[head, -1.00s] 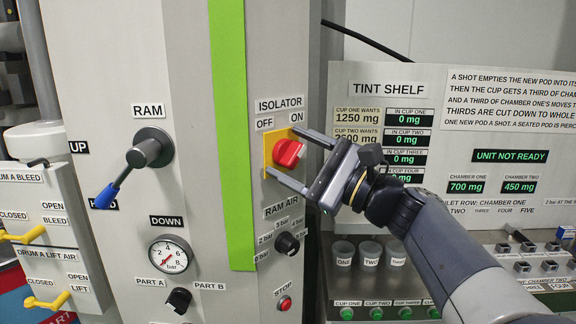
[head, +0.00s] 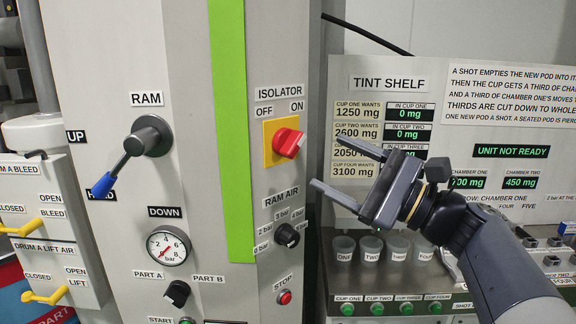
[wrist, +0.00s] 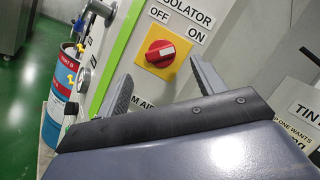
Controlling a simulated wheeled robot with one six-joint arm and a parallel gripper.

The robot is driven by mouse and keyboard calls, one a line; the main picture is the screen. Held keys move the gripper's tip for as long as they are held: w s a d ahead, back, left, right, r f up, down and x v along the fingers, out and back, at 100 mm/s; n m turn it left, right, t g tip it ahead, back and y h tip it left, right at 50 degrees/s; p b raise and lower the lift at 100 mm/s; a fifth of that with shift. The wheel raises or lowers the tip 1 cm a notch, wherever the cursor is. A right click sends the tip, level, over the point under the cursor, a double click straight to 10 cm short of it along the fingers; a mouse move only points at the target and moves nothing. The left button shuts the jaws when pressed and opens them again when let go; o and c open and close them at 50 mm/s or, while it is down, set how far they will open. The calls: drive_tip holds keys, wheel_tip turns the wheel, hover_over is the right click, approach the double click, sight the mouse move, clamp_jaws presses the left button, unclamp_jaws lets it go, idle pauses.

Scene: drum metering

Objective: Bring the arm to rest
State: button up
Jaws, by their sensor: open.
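My gripper (head: 347,168) is open and empty in the head view. It is in front of the tint shelf panel, right of the red isolator knob (head: 288,143) and apart from it. In the wrist view the isolator knob (wrist: 160,53) shows between and beyond the two fingers (wrist: 160,85). My arm reaches in from the lower right of the head view.
The ram lever (head: 125,164) with its blue grip is at the left. Several small cups (head: 370,247) stand in the tint shelf (head: 440,92) below my gripper. The wrist view shows a blue and red drum (wrist: 60,105) and green floor (wrist: 30,90).

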sight(298, 147)
drive_tip(key=shift+n, duration=0.3)
drive_tip(key=p+x, duration=0.2)
drive_tip(key=x, duration=0.6)
drive_tip(key=shift+w+a+r, duration=0.1)
drive_tip(key=shift+a+r, duration=0.05)
drive_tip(key=shift+a, duration=0.1)
drive_tip(key=n+g+p, duration=0.1)
drive_tip(key=n+g, duration=0.1)
drive_tip(key=n, duration=0.2)
drive_tip(key=shift+d, duration=0.1)
drive_tip(key=n+g+h+p, duration=0.1)
drive_tip(key=n, duration=0.2)
drive_tip(key=n+h, duration=0.1)
drive_tip(key=n, duration=0.1)
drive_tip(key=shift+n+g+p, duration=0.4)
drive_tip(key=n+h+p, duration=0.2)
drive_tip(key=n, duration=0.2)
drive_tip(key=shift+n, duration=0.3)
drive_tip(key=shift+f+n+h+p, duration=0.2)
drive_tip(key=shift+n+h+p, duration=0.5)
drive_tip(key=shift+n, duration=0.5)
